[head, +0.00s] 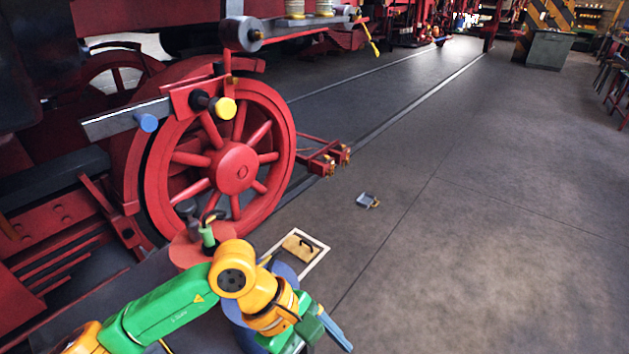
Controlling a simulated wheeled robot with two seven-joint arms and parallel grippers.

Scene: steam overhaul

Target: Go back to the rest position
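My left arm, green and yellow, comes in from the lower left. Its gripper (333,331) is at the bottom of the head view, pointing down to the right. Its blue-grey fingers are seen edge-on, so their gap cannot be judged; I see nothing held. A blue round top (283,270) is partly hidden behind the arm. My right gripper is not in view.
A red spoked locomotive wheel (236,168) stands at left, with a yellow-ended pin (224,108) and a blue-ended pin (146,122). A red round top (184,252) carries a green-handled item (208,237). A white-edged tray (318,259) holds a wooden block (297,248). A small grey object (367,200) lies on open floor.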

